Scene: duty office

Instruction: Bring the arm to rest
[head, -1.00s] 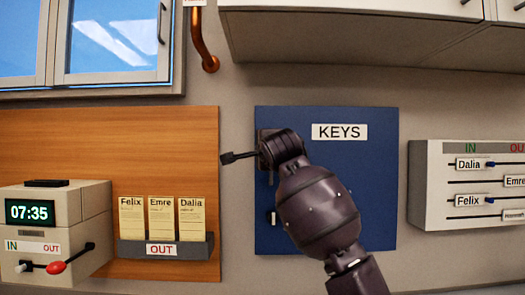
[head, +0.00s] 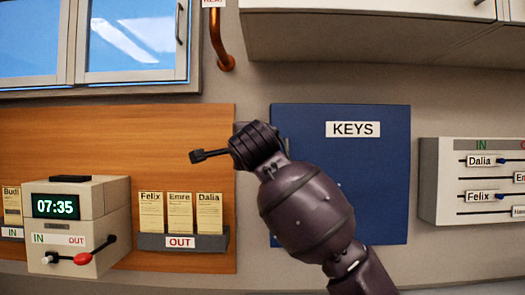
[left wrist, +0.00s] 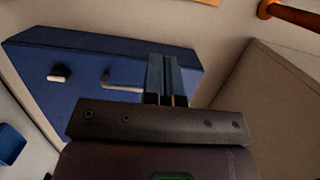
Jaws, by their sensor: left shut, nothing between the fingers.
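My left gripper (head: 196,156) is in front of the wall in the head view, its shut fingers pointing left, with nothing between them. It is left of the blue key cabinet (head: 375,190) labelled KEYS, and overlaps the wooden board in the picture. My forearm hides the cabinet's lower left part. My right gripper is not in view.
Left stand a time clock (head: 75,240) with a red-tipped lever and a card rack (head: 150,242) labelled OUT on a wooden board (head: 120,125). A slider board (head: 430,190) is at the right. A copper pipe (head: 217,40) and overhead cupboard (head: 380,35) are above.

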